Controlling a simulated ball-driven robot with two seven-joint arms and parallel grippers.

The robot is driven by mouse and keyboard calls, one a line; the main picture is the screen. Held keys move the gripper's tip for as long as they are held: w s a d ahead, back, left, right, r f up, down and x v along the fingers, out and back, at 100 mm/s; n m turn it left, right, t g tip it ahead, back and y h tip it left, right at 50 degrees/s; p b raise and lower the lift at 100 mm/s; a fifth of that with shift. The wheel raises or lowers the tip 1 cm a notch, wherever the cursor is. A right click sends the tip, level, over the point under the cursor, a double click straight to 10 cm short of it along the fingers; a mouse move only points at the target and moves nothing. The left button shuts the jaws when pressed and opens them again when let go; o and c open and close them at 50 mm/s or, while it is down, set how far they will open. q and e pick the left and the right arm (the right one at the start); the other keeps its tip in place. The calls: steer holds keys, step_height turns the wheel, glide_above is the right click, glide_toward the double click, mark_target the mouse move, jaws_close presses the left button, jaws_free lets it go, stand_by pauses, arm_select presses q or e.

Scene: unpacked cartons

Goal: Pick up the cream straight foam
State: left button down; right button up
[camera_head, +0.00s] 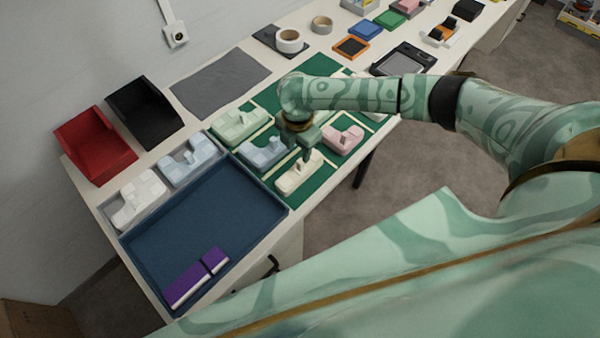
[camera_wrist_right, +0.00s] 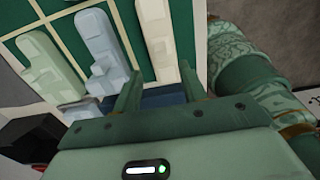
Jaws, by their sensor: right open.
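The cream straight foam (camera_head: 298,178) lies in a cell of the green divided board, near the table's front edge. In the right wrist view, it (camera_wrist_right: 157,38) is a long pale piece with a raised nub, its lower end showing between my fingers. My right gripper (camera_head: 302,151) is open and empty, pointing down above the board close to the foam's back end. In the right wrist view its two fingers (camera_wrist_right: 160,88) stand on either side of the foam's line; I cannot tell the exact height. My left gripper is not in view.
A blue-grey foam (camera_head: 263,151), a green foam (camera_head: 239,126) and a pink foam (camera_head: 342,139) lie close around. The blue tray (camera_head: 200,215) at left holds purple pieces and has bare room. White and pale blue foams lie beyond it.

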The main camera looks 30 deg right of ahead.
mark_target(300, 161)
steer(key=f, duration=0.2)
steer(key=f+b, duration=0.1)
steer(key=f, duration=0.1)
steer(key=f+b, duration=0.1)
steer(key=shift+d+f, duration=0.25)
steer(key=shift+f, duration=0.15)
jaws_close()
